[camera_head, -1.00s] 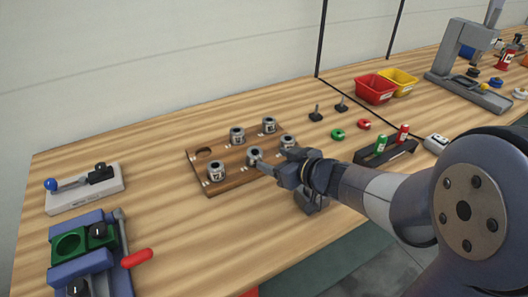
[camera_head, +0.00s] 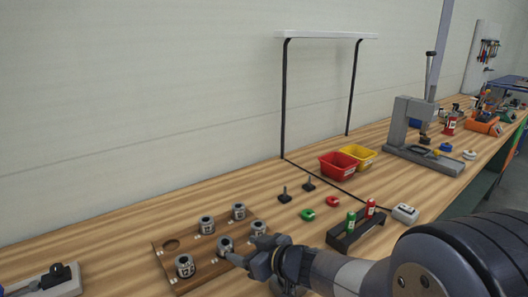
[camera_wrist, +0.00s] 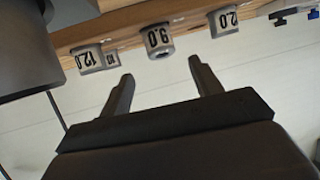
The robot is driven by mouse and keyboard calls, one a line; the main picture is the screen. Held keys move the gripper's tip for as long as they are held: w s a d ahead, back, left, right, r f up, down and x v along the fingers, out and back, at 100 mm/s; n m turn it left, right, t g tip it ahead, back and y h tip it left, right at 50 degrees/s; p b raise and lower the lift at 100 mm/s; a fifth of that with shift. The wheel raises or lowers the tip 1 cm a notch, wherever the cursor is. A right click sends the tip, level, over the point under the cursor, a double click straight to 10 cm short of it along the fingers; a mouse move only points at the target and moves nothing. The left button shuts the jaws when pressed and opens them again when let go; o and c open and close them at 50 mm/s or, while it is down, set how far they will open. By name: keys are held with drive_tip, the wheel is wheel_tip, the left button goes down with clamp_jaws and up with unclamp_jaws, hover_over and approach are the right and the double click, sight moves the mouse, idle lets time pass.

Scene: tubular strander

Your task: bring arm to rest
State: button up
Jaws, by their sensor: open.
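My gripper (camera_head: 252,258) is low at the near side of a brown wooden board (camera_head: 168,270) on the bench. The board holds several grey metal cylinders with number labels, such as the front-left one (camera_head: 185,266) and the middle one (camera_head: 225,246). In the wrist view my gripper (camera_wrist: 160,85) has its two fingers spread apart with nothing between them. A cylinder labelled 9.0 (camera_wrist: 157,40) shows beyond the fingertips, with a 12.0 cylinder (camera_wrist: 90,60) to its left and a 2.0 cylinder (camera_wrist: 223,22) to its right. In the head view my gripper partly hides the right cylinder.
A red bin (camera_head: 337,165) and a yellow bin (camera_head: 357,156) stand behind. A dark rack (camera_head: 352,232) with a green and a red bottle is right of my gripper. A grey press (camera_head: 410,135) stands farther right.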

sight(229, 245)
drive_tip(key=b+x, duration=0.1)
drive_tip(key=x, duration=0.6)
drive_tip(key=shift+a+f, duration=0.15)
drive_tip(key=shift+f, duration=0.05)
drive_tip(key=r, duration=0.1)
drive_tip(key=r+p, duration=0.1)
drive_tip(key=r, duration=0.1)
drive_tip(key=r+p, duration=0.1)
drive_tip(key=r, duration=0.1)
drive_tip(key=shift+w+a, duration=0.25)
drive_tip(key=shift+w, duration=0.05)
drive_tip(key=shift+r+p, duration=0.55)
drive_tip(key=shift+r, duration=0.15)
